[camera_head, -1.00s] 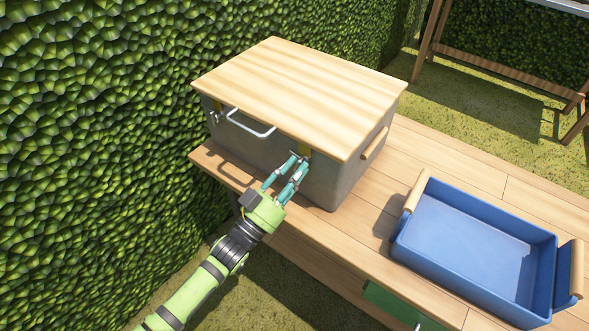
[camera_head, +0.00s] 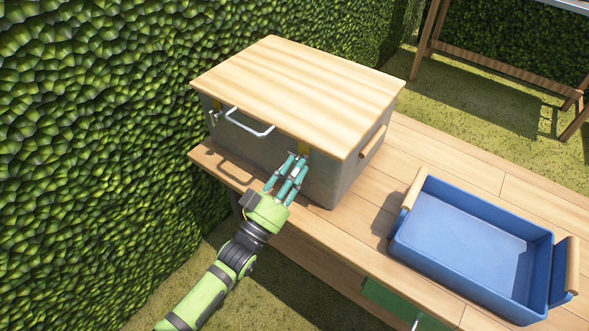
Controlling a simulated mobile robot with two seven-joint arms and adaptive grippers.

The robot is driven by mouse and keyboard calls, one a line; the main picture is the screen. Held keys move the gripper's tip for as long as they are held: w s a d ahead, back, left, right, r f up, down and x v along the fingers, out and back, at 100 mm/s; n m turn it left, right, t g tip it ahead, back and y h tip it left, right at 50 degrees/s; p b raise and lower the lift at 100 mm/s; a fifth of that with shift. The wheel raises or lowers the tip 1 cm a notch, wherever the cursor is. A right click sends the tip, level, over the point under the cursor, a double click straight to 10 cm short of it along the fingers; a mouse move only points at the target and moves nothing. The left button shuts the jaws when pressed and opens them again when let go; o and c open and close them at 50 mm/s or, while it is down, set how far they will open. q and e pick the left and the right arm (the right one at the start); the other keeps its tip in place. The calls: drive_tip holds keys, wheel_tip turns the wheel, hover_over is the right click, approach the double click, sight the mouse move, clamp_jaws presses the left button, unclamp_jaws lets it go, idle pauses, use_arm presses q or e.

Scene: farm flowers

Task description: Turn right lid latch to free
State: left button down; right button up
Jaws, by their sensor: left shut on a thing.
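A grey box (camera_head: 335,183) with a flat wooden lid (camera_head: 300,90) stands on the wooden bench. The lid lies flat on the box. A white bar handle (camera_head: 250,123) is on its front. The right lid latch (camera_head: 305,149) shows as a small yellowish plate under the lid's front edge, partly hidden by my fingers. Another yellow latch (camera_head: 216,107) sits left of the handle. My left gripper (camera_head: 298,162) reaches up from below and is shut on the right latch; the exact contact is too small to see. My right gripper is not in view.
An open, empty blue tray (camera_head: 470,240) with wooden handles stands on the bench (camera_head: 460,150) at right. A green hedge (camera_head: 90,120) rises close at left. A wooden frame (camera_head: 500,65) stands behind on the grass.

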use_arm(q)
drive_tip(key=c, duration=1.1)
unclamp_jaws()
drive_tip(key=shift+w+a+r, duration=0.15)
drive_tip(key=shift+r, duration=0.15)
drive_tip(key=shift+o, duration=0.2)
drive_tip(key=shift+f, duration=0.15)
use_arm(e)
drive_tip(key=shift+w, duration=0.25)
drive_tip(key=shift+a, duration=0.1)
use_arm(q)
drive_tip(key=v, duration=1.2)
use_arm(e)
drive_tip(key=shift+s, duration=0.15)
